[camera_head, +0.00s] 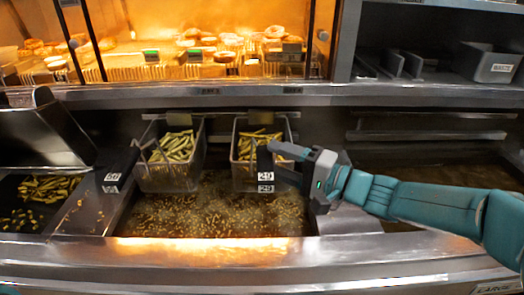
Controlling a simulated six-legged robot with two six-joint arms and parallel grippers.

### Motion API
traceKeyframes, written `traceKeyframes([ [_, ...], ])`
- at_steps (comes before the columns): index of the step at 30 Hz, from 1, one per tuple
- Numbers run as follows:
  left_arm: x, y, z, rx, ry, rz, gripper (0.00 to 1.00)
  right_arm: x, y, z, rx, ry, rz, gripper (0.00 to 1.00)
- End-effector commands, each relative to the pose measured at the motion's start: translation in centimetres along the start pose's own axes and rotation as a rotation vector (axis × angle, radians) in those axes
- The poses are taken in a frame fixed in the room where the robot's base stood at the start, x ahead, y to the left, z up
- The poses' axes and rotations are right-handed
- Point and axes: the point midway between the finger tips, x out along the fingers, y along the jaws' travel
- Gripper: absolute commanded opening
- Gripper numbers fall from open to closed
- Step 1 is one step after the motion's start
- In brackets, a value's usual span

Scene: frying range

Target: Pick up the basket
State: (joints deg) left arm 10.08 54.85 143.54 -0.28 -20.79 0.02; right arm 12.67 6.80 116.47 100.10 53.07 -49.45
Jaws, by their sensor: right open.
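Two wire fry baskets holding green-yellow fries hang over the fryer oil: a left basket (168,184) and a right basket (243,180). The left basket has a black handle with a white number label (112,177). White labels reading 29 (265,176) show at the front of the right basket, by its dark handle. My right gripper (272,159) comes in from the right, open, with its fingers pointing left at this handle area. I cannot tell whether the handle is between the fingers or touched by them. My left gripper is not in view.
The fryer vat (210,215) is full of bubbling oil with floating bits. A steel front ledge (250,252) runs along the near side. A tray of loose fries (40,200) is at left. A lit shelf of doughnuts (230,45) stands behind; a grey bin (488,62) is at upper right.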

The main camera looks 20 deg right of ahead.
Motion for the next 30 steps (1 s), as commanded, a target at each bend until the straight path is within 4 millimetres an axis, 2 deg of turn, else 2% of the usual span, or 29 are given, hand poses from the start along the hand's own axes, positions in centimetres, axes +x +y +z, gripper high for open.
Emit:
traceKeyframes([
  [8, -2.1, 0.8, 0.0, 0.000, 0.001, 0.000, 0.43, 3.9, -0.4, -0.2, 0.003, -0.004, 0.002, 0.55],
  [12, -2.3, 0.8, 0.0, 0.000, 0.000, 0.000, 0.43, 5.5, -0.2, -0.4, 0.001, 0.000, 0.001, 0.55],
  [20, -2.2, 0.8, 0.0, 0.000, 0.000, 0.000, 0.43, 5.7, 0.0, -0.4, 0.000, 0.002, 0.001, 0.55],
  [25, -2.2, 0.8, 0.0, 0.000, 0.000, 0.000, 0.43, 5.7, 0.0, -0.4, 0.000, 0.001, 0.000, 0.00],
  [30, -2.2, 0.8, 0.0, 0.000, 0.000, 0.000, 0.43, 5.7, 0.0, -0.3, 0.000, 0.000, 0.000, 0.00],
])
